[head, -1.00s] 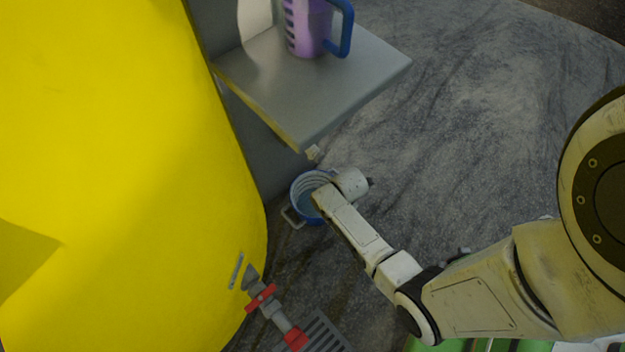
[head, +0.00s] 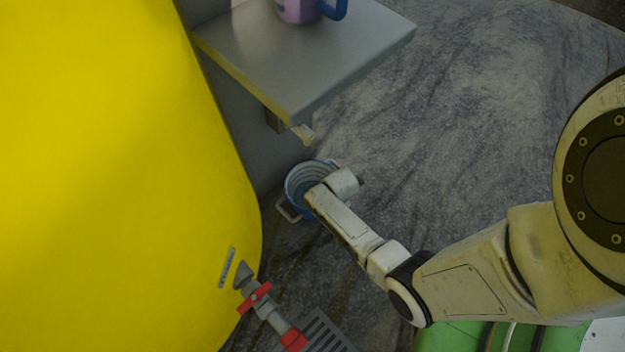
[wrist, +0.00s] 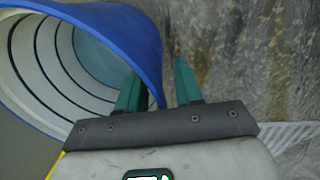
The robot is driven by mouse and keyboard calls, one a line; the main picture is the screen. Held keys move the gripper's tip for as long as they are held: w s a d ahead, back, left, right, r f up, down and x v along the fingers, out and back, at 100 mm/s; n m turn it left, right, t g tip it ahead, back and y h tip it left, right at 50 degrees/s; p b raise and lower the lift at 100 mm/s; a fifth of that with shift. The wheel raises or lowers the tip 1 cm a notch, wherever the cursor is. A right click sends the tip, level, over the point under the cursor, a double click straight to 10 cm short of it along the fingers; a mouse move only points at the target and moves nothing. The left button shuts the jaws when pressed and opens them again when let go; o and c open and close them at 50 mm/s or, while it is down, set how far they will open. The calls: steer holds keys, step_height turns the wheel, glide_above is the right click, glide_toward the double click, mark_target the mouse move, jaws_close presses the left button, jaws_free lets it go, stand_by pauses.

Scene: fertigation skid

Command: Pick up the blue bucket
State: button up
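The blue bucket (head: 294,199) stands on the floor beside the yellow tank in the head view, its pale ribbed inside showing and a grey handle at its lower left. My arm's end covers its right side there and hides the fingers. In the wrist view the blue bucket's rim (wrist: 148,42) fills the upper left. My gripper (wrist: 157,78) is open with two green fingers. The left finger shows on the inner side of the rim, the right finger outside it. A gap shows between the rim and the right finger.
A large yellow tank (head: 110,170) fills the left. A grey shelf (head: 310,60) with a purple jug (head: 297,10) overhangs behind the bucket. A red-handled valve (head: 255,298) and a floor grate (head: 325,333) lie in front. Open floor (head: 480,110) is to the right.

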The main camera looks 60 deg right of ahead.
steer(key=shift+c, duration=0.3)
jaws_close()
steer(key=shift+d+r, duration=0.1)
stand_by(1.0)
